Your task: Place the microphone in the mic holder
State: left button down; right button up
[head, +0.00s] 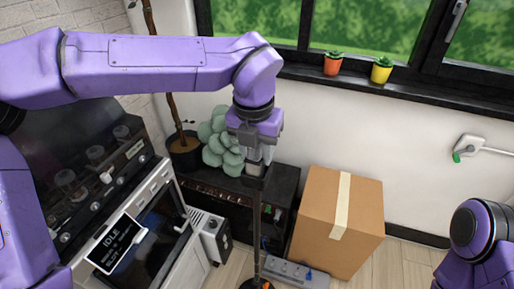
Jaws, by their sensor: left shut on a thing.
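My left gripper (256,150) hangs pointing down in the middle of the head view, shut on a grey thing that looks like the microphone (254,168). The gripper and wrist hide most of the microphone. A thin dark upright pole (257,225), seemingly the stand of the mic holder, rises from the floor to just below the gripper. A small dark part at its top seems to be the holder. I cannot tell whether the microphone touches it or sits in it. Part of my right arm (478,235) shows at the lower right; its gripper is out of view.
A cardboard box (322,215) stands right of the pole, behind a grey power strip (295,272). A dark low cabinet (284,185) and plants (220,140) are behind. A machine with an "IDLE" screen (116,243) stands left. Two small pots (333,66) are on the windowsill.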

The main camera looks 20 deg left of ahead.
pick_arm(q)
jog(key=shift+w+d+f, duration=0.1)
jog(key=c, duration=1.1)
grip_release()
jog(key=shift+f, duration=0.1)
jog(key=o, duration=0.4)
jog(key=shift+r, duration=0.35)
jog(key=r, duration=0.4)
jog(key=s+r, duration=0.1)
jog(key=r, duration=0.6)
jog(key=shift+s+r, duration=0.3)
jog(key=shift+r, duration=0.05)
